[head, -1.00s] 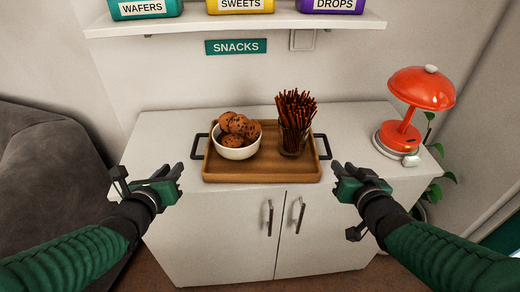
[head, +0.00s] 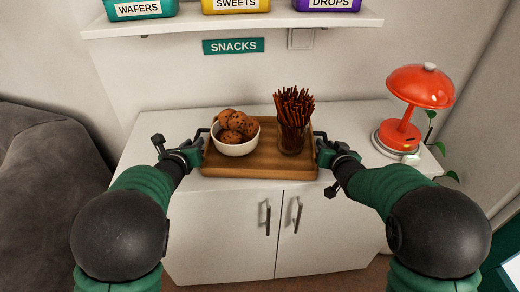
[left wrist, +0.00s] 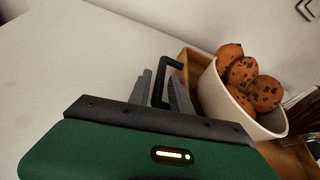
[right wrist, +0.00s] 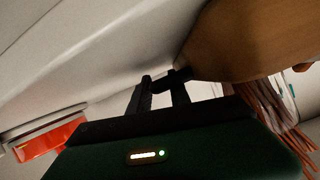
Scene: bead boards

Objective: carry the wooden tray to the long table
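The wooden tray (head: 222,169) lies flat on the white cabinet, with a bowl of cookies (head: 236,149) and a glass of pretzel sticks (head: 293,138) on it. My left gripper (head: 197,148) is at the tray's left handle. In the left wrist view the black handle (left wrist: 172,63) passes between its fingers, which stand apart with a gap. My right gripper (head: 319,148) is at the right handle. In the right wrist view its fingers also stand apart, with the dark handle (right wrist: 180,75) at their tips, partly hidden. I cannot make out the long table.
A red lamp (head: 418,88) stands on the cabinet (head: 150,190) right of the tray. A shelf (head: 230,23) with labelled containers hangs above. A grey sofa (head: 45,170) is at the left. A plant (head: 440,150) is behind the cabinet's right end.

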